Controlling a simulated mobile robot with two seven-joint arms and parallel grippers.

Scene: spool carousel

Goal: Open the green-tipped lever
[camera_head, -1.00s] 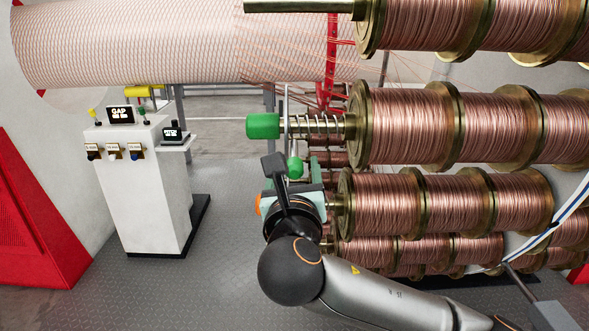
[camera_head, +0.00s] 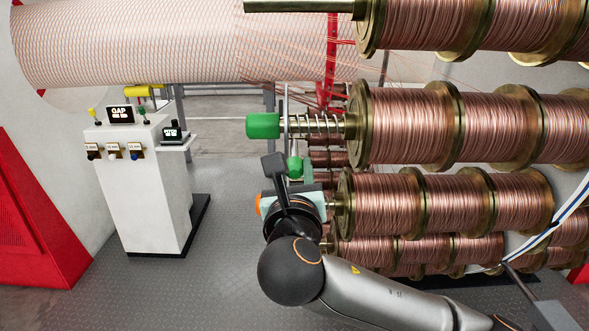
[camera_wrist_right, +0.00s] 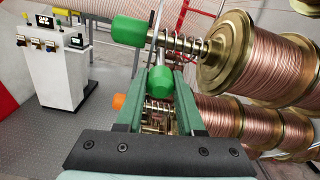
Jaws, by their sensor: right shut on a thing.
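The green-tipped lever is a thin grey rod with a small green knob (camera_head: 294,167) at its lower end. It also shows in the right wrist view, where the knob (camera_wrist_right: 160,81) sits between the two greenish fingers. My right gripper (camera_head: 295,183) is shut on this knob, just below the larger green end cap (camera_head: 263,126) of a spool shaft. The fingers and wrist partly hide the knob's lower part. The rod rises from the knob past the shaft. My left gripper is not in view.
Copper wire spools (camera_head: 410,125) with brass flanges stand in rows close to the right of my gripper. An orange cap (camera_wrist_right: 118,101) lies just left of the fingers. A white control console (camera_head: 145,190) stands at the left. The floor between is clear.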

